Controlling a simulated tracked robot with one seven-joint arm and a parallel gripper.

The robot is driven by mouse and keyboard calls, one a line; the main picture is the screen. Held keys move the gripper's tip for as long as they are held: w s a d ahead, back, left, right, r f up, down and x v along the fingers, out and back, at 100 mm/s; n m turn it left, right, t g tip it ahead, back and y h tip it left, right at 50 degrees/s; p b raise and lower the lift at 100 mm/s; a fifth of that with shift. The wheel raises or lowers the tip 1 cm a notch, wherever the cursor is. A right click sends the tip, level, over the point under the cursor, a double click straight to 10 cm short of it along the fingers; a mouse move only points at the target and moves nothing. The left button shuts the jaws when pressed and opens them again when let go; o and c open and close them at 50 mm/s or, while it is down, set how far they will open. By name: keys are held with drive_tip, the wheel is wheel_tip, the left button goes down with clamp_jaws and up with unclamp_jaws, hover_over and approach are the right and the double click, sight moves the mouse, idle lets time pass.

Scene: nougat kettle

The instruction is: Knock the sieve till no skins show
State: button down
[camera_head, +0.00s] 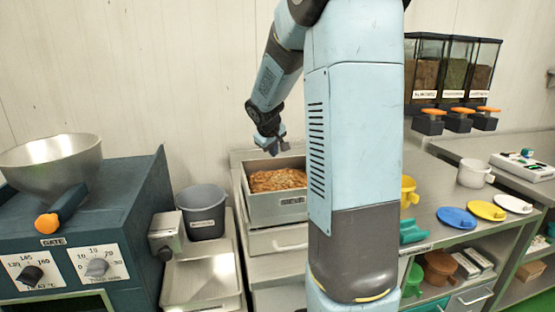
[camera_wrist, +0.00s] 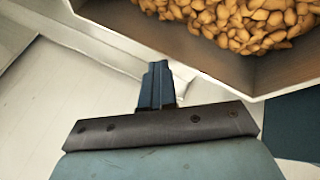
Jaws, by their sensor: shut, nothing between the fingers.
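A grey metal box with almonds in it, which I take for the sieve (camera_head: 278,209), stands on the counter left of my arm. Its wall also shows in the wrist view (camera_wrist: 180,48). The orange-brown almonds (camera_head: 277,180) cover its bottom; they show larger in the wrist view (camera_wrist: 240,22). I cannot make out loose skins apart from the nuts. My gripper (camera_head: 284,148) is shut and empty above the box's back part. In the wrist view its closed fingertips (camera_wrist: 157,68) appear just outside the box's wall; whether they touch it I cannot tell.
A dark machine with a metal bowl (camera_head: 50,165) and knobs stands at left. A grey bucket (camera_head: 203,212) and a pale tray (camera_head: 201,284) lie between it and the box. Right are a yellow cup (camera_head: 409,192), coloured lids (camera_head: 456,218) and wall dispensers (camera_head: 455,70).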

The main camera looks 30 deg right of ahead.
drive_tip(key=shift+s+f, duration=0.25)
drive_tip(key=shift+f, duration=0.2)
drive_tip(key=shift+s+f, duration=0.2)
drive_tip(key=shift+f, duration=0.25)
drive_tip(key=shift+w+r, duration=0.1)
drive_tip(key=shift+r, duration=0.05)
idle(0.4)
drive_tip(key=shift+w+d+r, duration=0.1)
drive_tip(key=shift+w+r, duration=0.1)
drive_tip(key=shift+r, duration=0.3)
drive_tip(key=r, duration=0.1)
drive_tip(key=w+r, duration=0.1)
drive_tip(key=r, duration=0.3)
drive_tip(key=shift+w+d+r, duration=0.15)
drive_tip(key=shift+w, duration=0.15)
idle(0.9)
